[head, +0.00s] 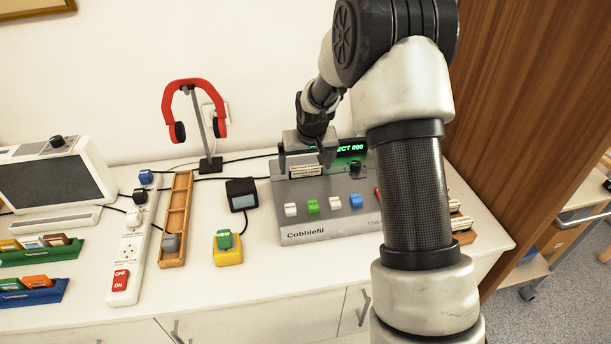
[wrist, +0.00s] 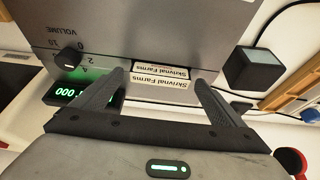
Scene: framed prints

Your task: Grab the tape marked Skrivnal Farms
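The tape marked Skrivnal Farms (wrist: 162,78) sits in the top of the grey Cobblefil player. Its label text shows on two faces in the wrist view, upside down. In the head view the tape (head: 304,171) is a small pale strip just below my gripper. My gripper (head: 306,158) is open above the player. In the wrist view its two fingers (wrist: 161,82) stand apart on either side of the tape, with gaps showing between them and it. The player (head: 322,224) has several coloured buttons, a volume knob and a green lit display, partly hidden by my arm.
Left of the player are a small black-screened box (head: 241,194), a yellow block with a green button (head: 227,253), a wooden tray (head: 176,220) and a power strip (head: 131,245). Red headphones (head: 194,86) hang on a stand behind. A wooden rack (head: 466,237) stands right of my arm.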

